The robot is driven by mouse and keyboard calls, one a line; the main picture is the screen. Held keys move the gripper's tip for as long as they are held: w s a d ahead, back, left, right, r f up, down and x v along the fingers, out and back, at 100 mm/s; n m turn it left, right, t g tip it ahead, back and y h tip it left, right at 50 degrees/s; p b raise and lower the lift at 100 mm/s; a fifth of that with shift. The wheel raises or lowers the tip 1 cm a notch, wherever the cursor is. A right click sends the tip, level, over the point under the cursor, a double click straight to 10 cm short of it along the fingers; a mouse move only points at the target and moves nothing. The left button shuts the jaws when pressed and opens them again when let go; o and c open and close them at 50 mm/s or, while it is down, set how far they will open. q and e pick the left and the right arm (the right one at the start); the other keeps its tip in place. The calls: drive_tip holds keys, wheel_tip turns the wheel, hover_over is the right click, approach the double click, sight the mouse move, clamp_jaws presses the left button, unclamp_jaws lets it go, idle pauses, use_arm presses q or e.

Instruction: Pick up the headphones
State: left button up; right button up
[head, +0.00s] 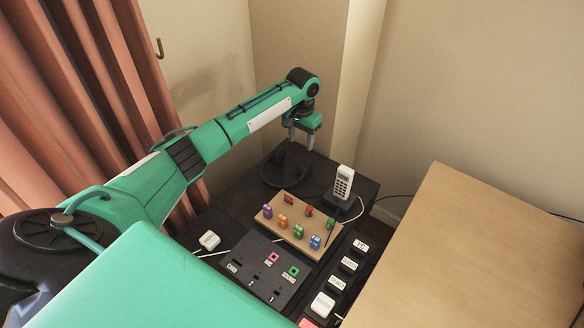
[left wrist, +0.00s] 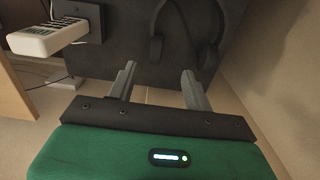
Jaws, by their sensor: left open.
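The black headphones (head: 268,172) lie on the far left part of the dark desk surface, below my left gripper. They also show in the left wrist view, with one ear cup (left wrist: 207,57) just past the right fingertip and the other past the gap between the fingers. My left gripper (head: 301,143) is open and empty, pointing down above the headphones and apart from them. Its two grey fingers also show in the left wrist view (left wrist: 158,70). The dark headphones stand out little from the dark surface in the head view. My right gripper is in neither view.
A white cordless phone (head: 343,183) stands in its base just right of the headphones. A wooden board (head: 297,243) with several coloured blocks lies nearer. Black switches and white plugs fill the front. A wooden tabletop (head: 480,250) is at right; walls and a pink curtain (head: 70,90) border the desk.

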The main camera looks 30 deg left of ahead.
sight(303, 167)
use_arm(q)
drive_tip(key=f, duration=0.1)
drive_tip(key=w+f+b, duration=0.1)
drive_tip(key=f, duration=0.1)
drive_tip(key=shift+f+b, duration=0.25)
drive_tip(key=shift+b, duration=0.05)
wheel_tip(303, 167, down, 8)
drive_tip(key=shift+r, duration=0.25)
drive_tip(key=f, duration=0.5)
drive_tip(key=shift+s+d+f, duration=0.15)
drive_tip(key=shift+s+d, duration=0.05)
drive_tip(key=shift+d, duration=0.1)
drive_tip(key=shift+c, duration=0.9)
clamp_jaws()
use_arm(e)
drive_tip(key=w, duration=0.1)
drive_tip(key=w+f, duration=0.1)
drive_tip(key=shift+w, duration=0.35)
